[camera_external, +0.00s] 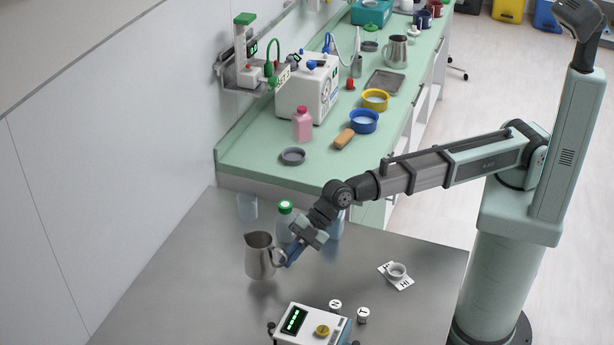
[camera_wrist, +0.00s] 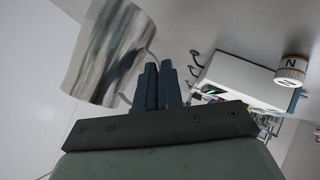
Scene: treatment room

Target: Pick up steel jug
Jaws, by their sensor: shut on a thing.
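A steel jug (camera_external: 259,260) with a spout and a side handle is at the front left, over the grey steel table (camera_external: 185,290). It stands roughly upright, with a dark patch below it on the table; I cannot tell for certain how high its base is. My gripper (camera_external: 288,258) is at its right side, shut on its handle. In the wrist view the jug (camera_wrist: 110,55) fills the upper left, and the closed blue fingers of my gripper (camera_wrist: 158,85) meet its handle. The fingers hide part of the handle.
A green-capped bottle (camera_external: 285,222) stands just behind my gripper. A white device (camera_external: 308,326) with a green display is in front. Another steel jug (camera_external: 396,52) stands on the green counter (camera_external: 262,155).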

